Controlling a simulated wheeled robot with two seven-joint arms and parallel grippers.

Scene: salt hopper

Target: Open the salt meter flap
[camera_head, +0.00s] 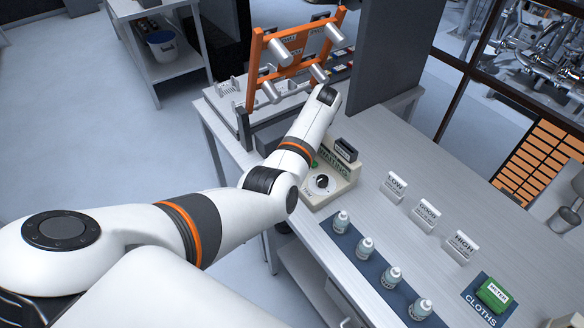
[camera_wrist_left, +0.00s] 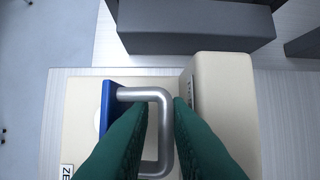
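The beige salt meter (camera_head: 325,187) stands on the bench in the head view, with a black dial and a green button. My left arm hides part of it. The left wrist view shows a beige housing (camera_wrist_left: 225,85) with a blue flap (camera_wrist_left: 108,103) and a grey D-shaped handle (camera_wrist_left: 163,120) on it. My left gripper (camera_wrist_left: 163,103) has its two green fingers on either side of the handle's upright bar, with narrow gaps showing, so it looks open. In the head view the left gripper is hidden behind my arm. My right gripper is in neither view.
An orange frame with grey cylinders (camera_head: 290,55) and a tall dark panel (camera_head: 395,50) stand behind. White LOW, GOOD and HIGH cards (camera_head: 425,213), several small bottles (camera_head: 365,247) and a green cloth stack (camera_head: 493,294) lie to the right. Bench between them is clear.

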